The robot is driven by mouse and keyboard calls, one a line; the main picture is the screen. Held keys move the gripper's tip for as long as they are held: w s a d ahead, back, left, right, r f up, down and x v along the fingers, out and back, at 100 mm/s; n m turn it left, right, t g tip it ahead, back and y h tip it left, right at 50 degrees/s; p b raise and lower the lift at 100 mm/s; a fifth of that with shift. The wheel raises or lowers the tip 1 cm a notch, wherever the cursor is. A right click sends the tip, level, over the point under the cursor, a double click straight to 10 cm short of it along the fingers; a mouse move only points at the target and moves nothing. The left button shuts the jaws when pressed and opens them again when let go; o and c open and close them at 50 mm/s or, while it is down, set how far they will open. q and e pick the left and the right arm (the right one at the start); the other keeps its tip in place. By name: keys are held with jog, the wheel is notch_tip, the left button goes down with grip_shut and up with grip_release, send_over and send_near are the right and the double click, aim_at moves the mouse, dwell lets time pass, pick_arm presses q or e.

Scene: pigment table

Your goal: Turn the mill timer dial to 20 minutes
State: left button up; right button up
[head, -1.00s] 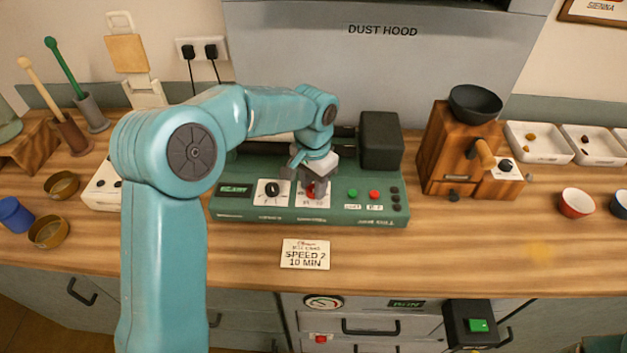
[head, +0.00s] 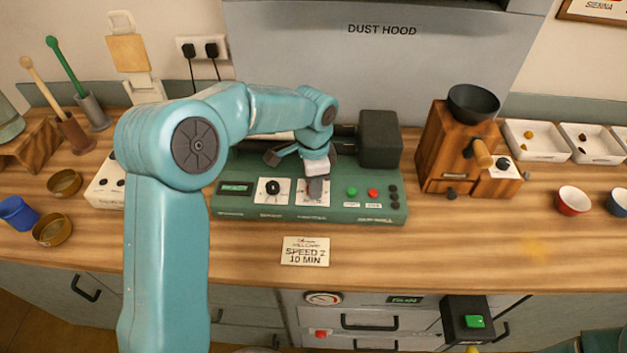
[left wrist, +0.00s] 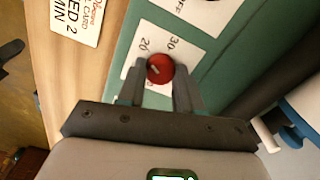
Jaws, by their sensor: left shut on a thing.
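The red timer dial (left wrist: 160,68) sits on a white scale plate (left wrist: 150,45) of the green mill panel (head: 235,205). The numbers 20 and 30 show beside the dial in the left wrist view. A pale mark shows on the dial, but I cannot read its exact setting. My left gripper (left wrist: 159,78) is shut on the dial, one finger on each side. In the head view my left gripper (head: 316,188) hides the dial. My right gripper is not in view.
A black knob (head: 272,187) is left of the dial; green (head: 352,191) and red (head: 372,193) buttons are to its right. A card (head: 305,251) reading "SPEED 2 10 MIN" lies in front. A wooden grinder (head: 440,150) stands right. The counter front is mostly clear.

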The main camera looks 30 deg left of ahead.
pick_arm(q)
jog(key=shift+r, duration=0.1)
dwell(0.3)
jog(key=o, duration=1)
jog(key=shift+o, duration=0.2)
jog(key=shift+w+r, duration=0.1)
jog(key=shift+r, duration=0.3)
notch_tip(320, 180, up, 16)
jog(key=shift+f, duration=0.25)
jog(key=shift+r, duration=0.1)
